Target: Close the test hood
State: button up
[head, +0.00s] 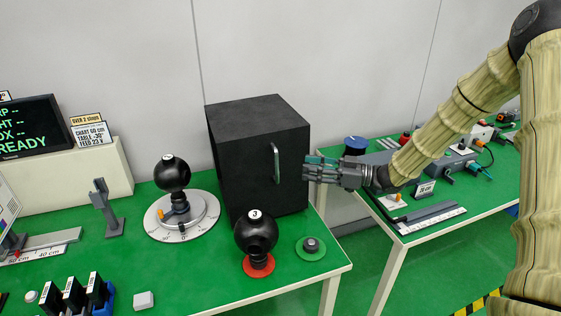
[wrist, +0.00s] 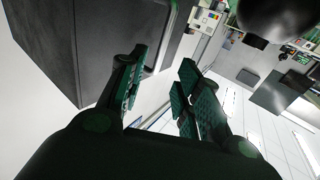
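The test hood (head: 245,135) is a black box at the back right of the green table. Its front panel carries a pale vertical handle (head: 277,163), and I see no clear gap at the panel's edges. In the wrist view the hood (wrist: 85,45) fills the upper left, with the handle (wrist: 166,38) near its edge. My gripper (head: 306,170) is just right of the handle, with its fingers pointing left towards it. In the wrist view the fingers (wrist: 160,85) are apart with nothing between them; the handle lies beyond the left finger.
A black ball marked 3 (head: 256,232) on a red base stands in front of the hood. A small dark knob on a green disc (head: 311,246) is below my gripper. A ball camera (head: 172,173) sits on a round dial to the left. A second table (head: 432,232) is at right.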

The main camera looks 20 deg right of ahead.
jog(key=p, duration=0.2)
send_near(258, 160)
jog(key=x, duration=0.3)
jog(key=shift+s, duration=0.2)
grip_shut()
